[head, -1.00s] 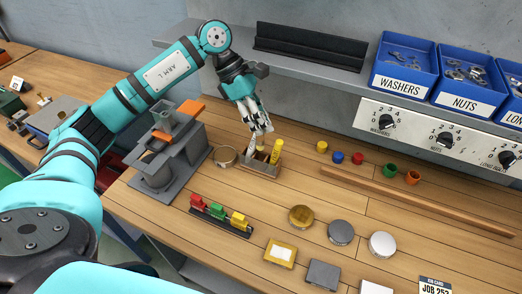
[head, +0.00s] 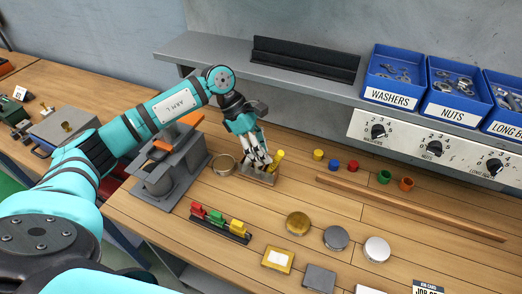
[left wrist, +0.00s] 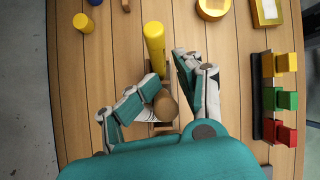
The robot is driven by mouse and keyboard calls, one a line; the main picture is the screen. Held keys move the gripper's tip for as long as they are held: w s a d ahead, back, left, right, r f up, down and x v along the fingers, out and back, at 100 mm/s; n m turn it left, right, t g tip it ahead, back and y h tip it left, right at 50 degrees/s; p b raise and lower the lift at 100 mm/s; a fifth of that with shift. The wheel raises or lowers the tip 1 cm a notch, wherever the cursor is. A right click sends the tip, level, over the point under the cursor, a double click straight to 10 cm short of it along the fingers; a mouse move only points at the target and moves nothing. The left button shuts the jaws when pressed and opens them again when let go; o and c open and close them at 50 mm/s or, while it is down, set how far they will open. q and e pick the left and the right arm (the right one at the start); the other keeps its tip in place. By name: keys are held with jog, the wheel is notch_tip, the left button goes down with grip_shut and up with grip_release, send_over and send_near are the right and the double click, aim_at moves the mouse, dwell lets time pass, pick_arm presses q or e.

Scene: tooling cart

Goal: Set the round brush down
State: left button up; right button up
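My left gripper (head: 258,163) is low over a small wooden holder (head: 262,179) on the bench. In the left wrist view its fingers (left wrist: 172,78) stand apart. A round brown wooden knob (left wrist: 166,106), seemingly the round brush's handle end, lies between them. It is close to the left-hand finger, with a gap to the right-hand one. The brush's lower part is hidden, so I cannot tell how it rests in the holder. A yellow cylinder (head: 279,158) stands in the holder beside the fingers; it also shows in the left wrist view (left wrist: 154,45). My right gripper is not in view.
A metal ring (head: 223,165) and a grey stand (head: 172,170) are left of the holder. A rack of coloured blocks (head: 220,224) lies in front. Several small coloured cups, a wooden strip (head: 410,208) and round tins (head: 298,224) lie to the right. A shelf (head: 215,57) is behind.

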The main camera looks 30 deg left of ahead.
pick_arm(q)
jog(key=shift+s+a+f, duration=0.1)
jog(key=shift+a+f, duration=0.6)
jog(key=shift+f, duration=0.05)
jog(key=shift+a+r, duration=0.15)
jog(key=shift+r, duration=0.1)
jog(key=b+v, duration=0.3)
jog(key=v, duration=0.9)
jog(key=shift+w+d+b, duration=0.3)
jog(key=shift+r, duration=0.1)
